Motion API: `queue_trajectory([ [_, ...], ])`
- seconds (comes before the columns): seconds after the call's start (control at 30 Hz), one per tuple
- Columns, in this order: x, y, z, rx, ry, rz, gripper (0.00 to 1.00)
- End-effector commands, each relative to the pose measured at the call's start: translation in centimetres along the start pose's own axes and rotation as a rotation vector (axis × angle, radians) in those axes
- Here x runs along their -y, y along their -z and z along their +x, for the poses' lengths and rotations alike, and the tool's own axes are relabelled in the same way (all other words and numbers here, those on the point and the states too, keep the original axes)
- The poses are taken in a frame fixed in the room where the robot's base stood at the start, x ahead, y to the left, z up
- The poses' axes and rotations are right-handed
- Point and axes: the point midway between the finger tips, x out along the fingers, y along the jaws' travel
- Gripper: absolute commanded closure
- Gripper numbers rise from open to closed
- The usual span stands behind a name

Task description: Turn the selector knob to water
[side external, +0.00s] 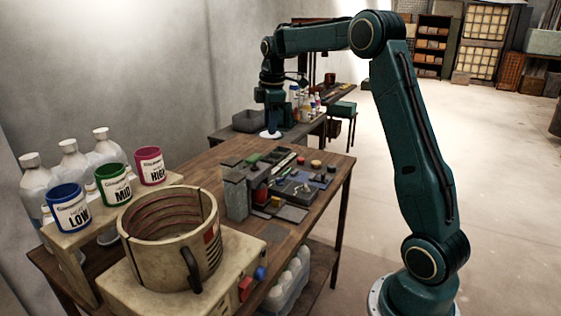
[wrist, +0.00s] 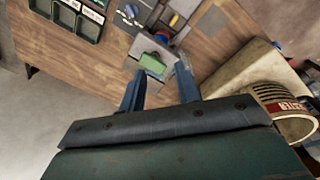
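In the wrist view my gripper (wrist: 160,75) is open, its two blue fingers apart with nothing between them. Beyond the fingertips lies a grey fixture with a green top (wrist: 152,63). A grey panel (wrist: 146,12) with a dark and blue round part lies farther up. I cannot tell whether that part is the selector knob, and no water marking is readable. In the side view the cluster of small fixtures (side external: 295,188) sits mid-table. Red (side external: 245,289) and blue (side external: 261,273) round parts sit on the vat's base. My gripper's fingers are not clear in the side view.
A beige vat (side external: 170,245) stands at the table's near end, also at right in the wrist view (wrist: 285,120). LOW (side external: 70,210), MID (side external: 113,185) and HIGH (side external: 150,167) cans stand on a shelf beside white bottles.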

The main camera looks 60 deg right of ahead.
Motion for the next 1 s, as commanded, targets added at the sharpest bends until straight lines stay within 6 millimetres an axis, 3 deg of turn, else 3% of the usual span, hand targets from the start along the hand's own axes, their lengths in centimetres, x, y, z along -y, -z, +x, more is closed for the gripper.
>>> queue_trajectory([
  [0.2, -4.3, -2.8, 4.5, 0.017, 0.054, -0.106, 0.67],
  [0.5, -7.7, -6.2, 9.1, 0.019, 0.105, -0.223, 0.67],
  [1.0, -8.1, -6.8, 10.4, 0.018, 0.115, -0.245, 0.67],
])
